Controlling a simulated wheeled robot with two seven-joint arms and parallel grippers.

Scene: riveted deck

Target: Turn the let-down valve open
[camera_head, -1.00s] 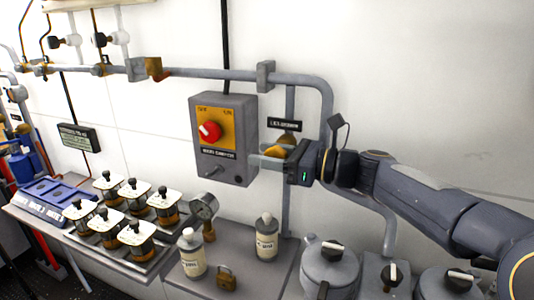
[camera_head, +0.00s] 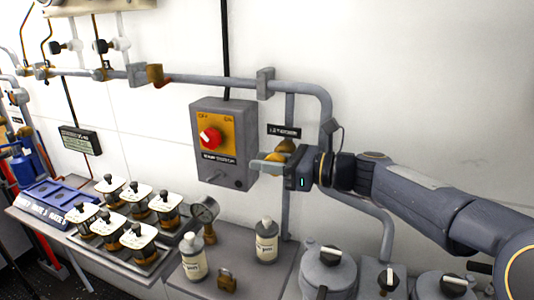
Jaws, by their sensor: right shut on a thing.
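The let-down valve (camera_head: 280,157) is a small yellow-brass fitting on the grey pipe, right of the grey switch box and below a black label (camera_head: 284,131). My right gripper (camera_head: 266,166) comes in from the right and is shut on the valve's handle. Its fingers and body hide most of the handle, so its exact angle cannot be told. My left gripper is not in view.
The grey switch box (camera_head: 223,182) with a red knob (camera_head: 210,138) is close left of my fingers. White wall lies behind.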

